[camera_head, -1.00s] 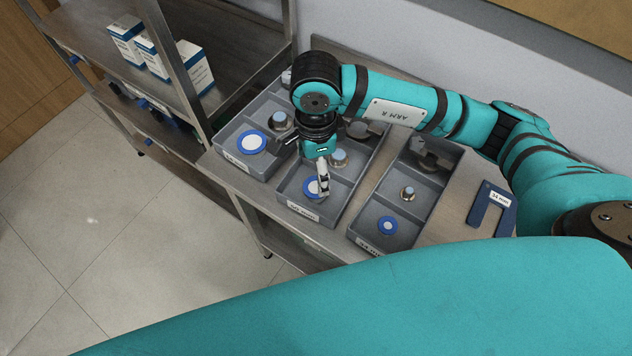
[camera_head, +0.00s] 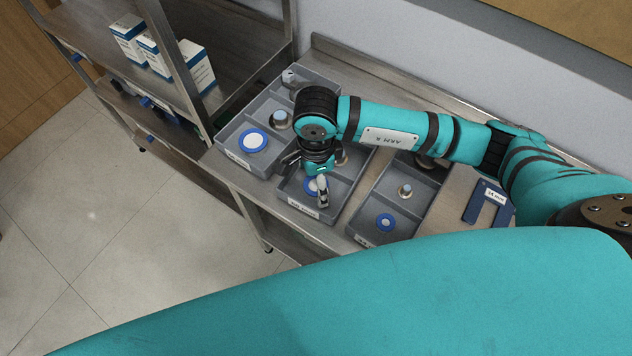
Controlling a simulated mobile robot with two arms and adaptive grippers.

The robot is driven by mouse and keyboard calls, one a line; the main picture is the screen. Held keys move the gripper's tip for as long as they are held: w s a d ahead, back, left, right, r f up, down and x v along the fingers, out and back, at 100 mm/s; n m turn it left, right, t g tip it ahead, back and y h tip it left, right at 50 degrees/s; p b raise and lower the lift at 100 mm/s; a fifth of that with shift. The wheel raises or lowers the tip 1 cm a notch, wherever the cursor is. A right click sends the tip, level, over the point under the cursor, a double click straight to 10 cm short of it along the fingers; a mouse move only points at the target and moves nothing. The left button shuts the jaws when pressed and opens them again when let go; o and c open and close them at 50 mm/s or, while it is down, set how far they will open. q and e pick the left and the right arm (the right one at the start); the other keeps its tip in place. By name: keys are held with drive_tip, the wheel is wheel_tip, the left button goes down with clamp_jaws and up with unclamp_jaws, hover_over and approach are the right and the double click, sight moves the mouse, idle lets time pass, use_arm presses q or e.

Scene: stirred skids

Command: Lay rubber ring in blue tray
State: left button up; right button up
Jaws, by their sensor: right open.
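No tray looks blue; all three are grey. My right gripper (camera_head: 311,178) is open, pointing down over the front compartment of the middle tray (camera_head: 333,226). A pale finger partly covers the ring there; I cannot tell whether it touches. My left gripper is not in view.
Metal fittings stand in other compartments, such as one in the right tray (camera_head: 405,191). A blue U-shaped gauge (camera_head: 487,205) lies on the steel bench at right. A metal shelf with white-and-blue boxes (camera_head: 196,66) stands at left.

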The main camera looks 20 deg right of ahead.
drive_tip(key=shift+f+b, duration=0.2)
drive_tip(key=shift+b, duration=0.1)
idle(0.4)
drive_tip(key=c, duration=1)
drive_tip(key=shift+o, duration=0.2)
